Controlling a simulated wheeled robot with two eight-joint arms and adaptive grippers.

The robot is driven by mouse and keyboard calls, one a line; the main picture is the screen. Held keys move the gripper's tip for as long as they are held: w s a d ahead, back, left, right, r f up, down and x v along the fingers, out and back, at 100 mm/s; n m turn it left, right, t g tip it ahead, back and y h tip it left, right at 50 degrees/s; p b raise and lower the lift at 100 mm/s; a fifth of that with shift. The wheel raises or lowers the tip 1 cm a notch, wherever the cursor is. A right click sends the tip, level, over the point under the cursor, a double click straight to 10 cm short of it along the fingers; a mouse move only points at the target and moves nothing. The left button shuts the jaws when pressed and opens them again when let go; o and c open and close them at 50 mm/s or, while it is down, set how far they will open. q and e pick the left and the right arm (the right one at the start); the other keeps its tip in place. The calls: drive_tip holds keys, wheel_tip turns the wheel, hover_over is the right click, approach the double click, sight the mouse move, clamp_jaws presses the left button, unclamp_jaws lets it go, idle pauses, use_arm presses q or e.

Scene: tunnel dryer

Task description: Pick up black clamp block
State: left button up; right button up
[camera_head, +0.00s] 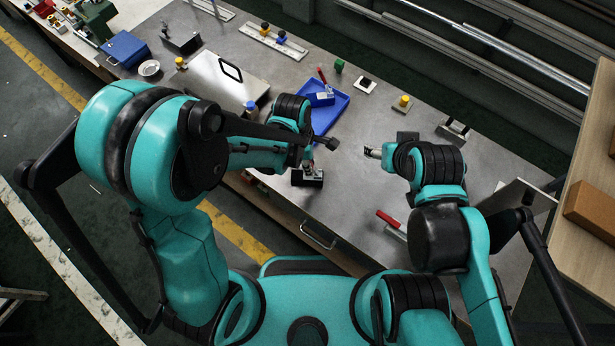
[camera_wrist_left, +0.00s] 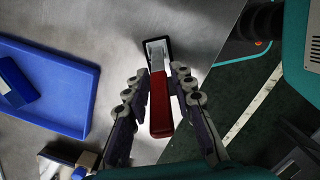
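The black clamp block (camera_head: 307,179) stands on the metal table near its front edge, in the head view. In the left wrist view the block (camera_wrist_left: 157,47) shows a black edge, a pale metal part and a red handle pointing towards the camera. My left gripper (camera_head: 308,162) is right over the block in the head view. In the left wrist view its fingers (camera_wrist_left: 160,85) lie on both sides of the red handle, with narrow gaps, so it looks open. My right gripper (camera_head: 371,152) is above the table further right; its finger state is too small to read.
A blue tray (camera_head: 336,117) with a blue block and a red-handled item lies behind the left gripper. Another red-handled item (camera_head: 390,220) lies near my right arm. A grey plate (camera_head: 217,78) and small parts stand further back. The table's front edge is close to the block.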

use_arm(q)
clamp_jaws()
